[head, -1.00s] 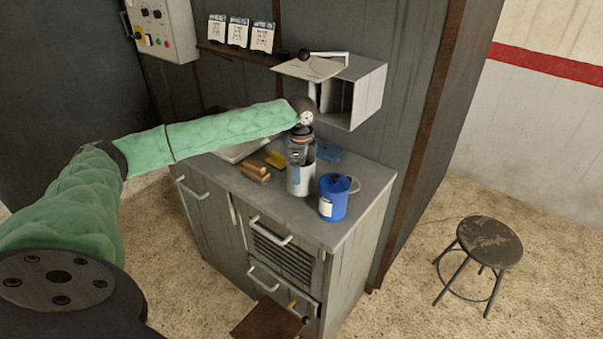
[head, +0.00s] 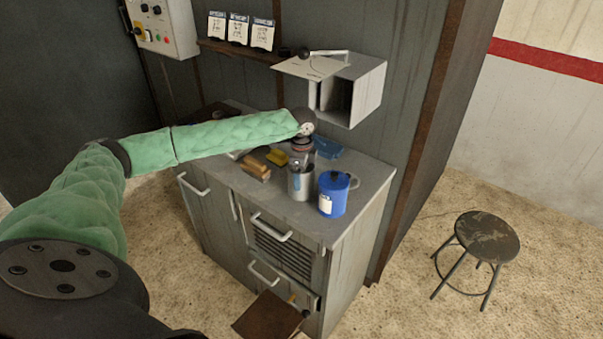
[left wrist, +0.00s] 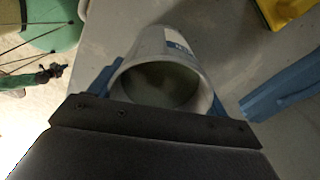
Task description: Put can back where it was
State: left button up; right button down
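The can (head: 301,184) is a grey, open-topped cylinder with a pale label, upright over the counter, left of a blue mug. I cannot tell whether its base touches the counter. My left gripper (head: 300,166) reaches it from behind and above, its body partly hidden by the wrist. In the left wrist view the can (left wrist: 165,45) sits between the blue fingers of the left gripper (left wrist: 162,95), one against each side; it looks shut on the can. The can's inside looks empty but dark. My right gripper is not in view.
The blue mug (head: 333,194) stands close on the right of the can. Wooden blocks (head: 255,168), a yellow item (head: 277,157) and a blue item (head: 327,147) lie on the counter (head: 372,178). An open grey box (head: 370,92) hangs on the wall above. A stool (head: 487,238) stands right.

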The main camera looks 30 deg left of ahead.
pick_arm(q)
jog(key=o, duration=0.3)
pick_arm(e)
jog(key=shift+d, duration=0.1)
pick_arm(q)
jog(key=shift+r, duration=0.3)
notch_tip(320, 180, up, 7)
jog(key=b, duration=0.2)
jog(key=shift+b, duration=0.4)
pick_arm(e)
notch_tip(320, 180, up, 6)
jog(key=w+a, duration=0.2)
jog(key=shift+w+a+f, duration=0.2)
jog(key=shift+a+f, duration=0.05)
